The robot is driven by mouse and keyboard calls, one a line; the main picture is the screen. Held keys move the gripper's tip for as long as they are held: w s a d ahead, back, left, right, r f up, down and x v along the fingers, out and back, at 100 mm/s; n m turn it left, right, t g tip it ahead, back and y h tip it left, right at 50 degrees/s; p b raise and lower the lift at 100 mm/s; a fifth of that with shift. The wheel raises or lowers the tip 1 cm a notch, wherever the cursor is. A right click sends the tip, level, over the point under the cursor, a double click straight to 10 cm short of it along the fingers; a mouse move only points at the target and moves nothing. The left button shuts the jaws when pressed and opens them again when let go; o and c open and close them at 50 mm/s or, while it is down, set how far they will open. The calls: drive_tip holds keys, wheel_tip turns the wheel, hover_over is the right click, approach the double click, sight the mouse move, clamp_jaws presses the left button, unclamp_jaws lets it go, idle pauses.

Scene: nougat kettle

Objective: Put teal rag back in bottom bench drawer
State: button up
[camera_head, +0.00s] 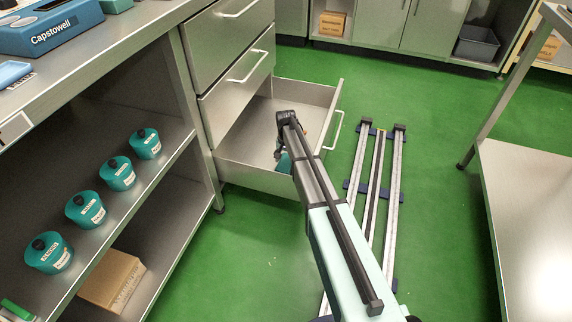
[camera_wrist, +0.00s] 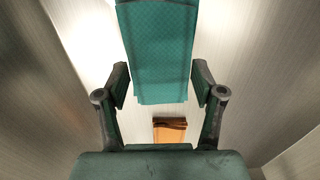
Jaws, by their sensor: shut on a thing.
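The teal rag (camera_wrist: 162,55) hangs between the two fingers of my gripper (camera_wrist: 164,90) in the wrist view. My gripper is shut on it. In the head view a small teal patch of the rag (camera_head: 284,163) shows beside my gripper, and my arm hides most of both. The bottom bench drawer (camera_head: 246,173) is pulled open, and my gripper is over its inside. Metal drawer walls surround the rag in the wrist view. Whether the rag touches the drawer floor, I cannot tell. An orange-brown item (camera_wrist: 170,131) lies in the drawer below the gripper.
Two shut drawers (camera_head: 225,45) sit above the open one. The open drawer's front has a handle (camera_head: 334,130). Several teal canisters (camera_head: 117,173) and a cardboard box (camera_head: 112,282) stand on the shelves at left. A steel table (camera_head: 525,200) is at right. Green floor lies around my rails.

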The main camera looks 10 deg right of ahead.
sight(286, 161)
drive_tip(key=shift+f, duration=0.85)
drive_tip(key=shift+f, duration=0.1)
drive_tip(key=o, duration=1.1)
wheel_tip(286, 161, up, 12)
drive_tip(key=p, duration=0.4)
drive_tip(key=shift+p, duration=0.35)
